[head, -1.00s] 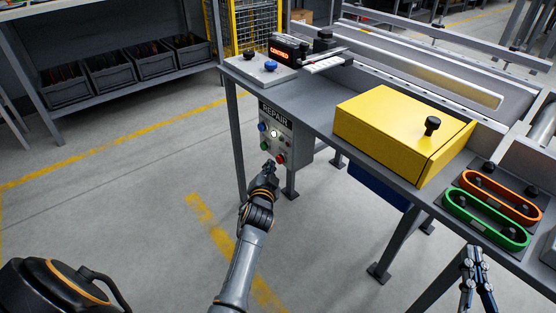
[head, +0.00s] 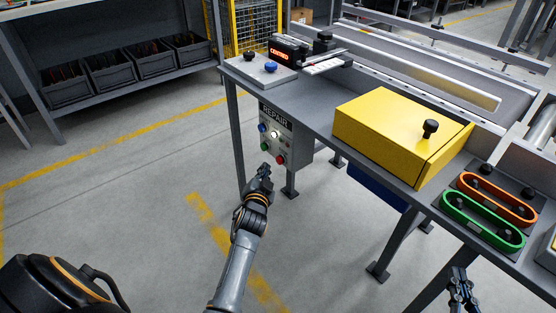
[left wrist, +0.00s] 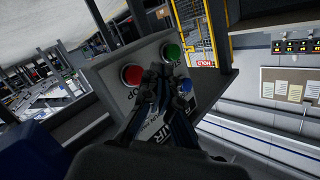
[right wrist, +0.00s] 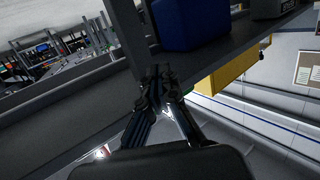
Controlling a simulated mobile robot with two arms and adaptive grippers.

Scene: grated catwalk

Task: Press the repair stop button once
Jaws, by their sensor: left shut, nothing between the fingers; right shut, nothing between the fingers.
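The grey control box headed REPAIR (head: 275,116) hangs under the near left end of the bench. It bears a red button (head: 281,160) low on its face, a green button (head: 264,146), a blue button (head: 262,127) and a lit white one (head: 274,134). In the left wrist view the red button (left wrist: 131,74) has lettering beside it ending in "OP", partly covered. My left gripper (head: 265,170) is shut and empty, just in front of and below the box, apart from the red button in the head view. My right gripper (head: 459,272) is shut and empty, low beside the bench's front edge.
The bench carries a yellow box (head: 385,125), green (head: 482,222) and orange (head: 497,200) oval rings, and a small panel with a blue knob (head: 270,67). Bench legs stand near both arms. The floor at left is clear, up to a shelf of grey bins (head: 110,72).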

